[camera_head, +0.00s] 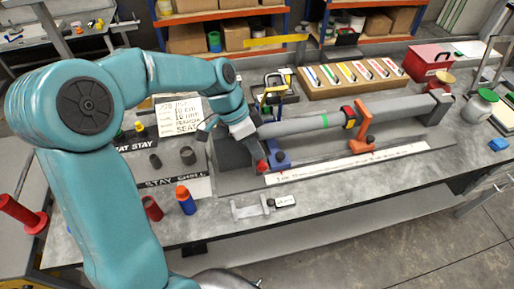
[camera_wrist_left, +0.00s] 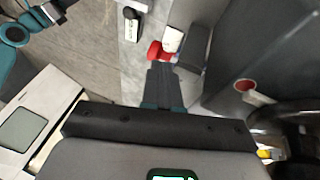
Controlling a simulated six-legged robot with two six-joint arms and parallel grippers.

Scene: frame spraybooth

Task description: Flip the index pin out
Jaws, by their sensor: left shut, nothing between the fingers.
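The index pin shows as a red knob (camera_head: 261,167) at the front of the dark block (camera_head: 232,152) on the grey fixture bed. In the left wrist view the red knob (camera_wrist_left: 156,50) sits beside a pale bracket, just beyond the fingertips. My left gripper (camera_head: 254,149) reaches down over the block, close above the knob. In the wrist view its dark fingers (camera_wrist_left: 163,72) are together and empty, with their tips close to the knob; whether they touch it, I cannot tell. My right gripper is not in view.
A long grey tube (camera_head: 300,125) lies along the fixture, with an orange clamp (camera_head: 364,125) farther right. A blue post (camera_head: 279,159) stands right of the knob. A blue bottle with an orange cap (camera_head: 186,200) and a red cup (camera_head: 152,208) stand at the front left.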

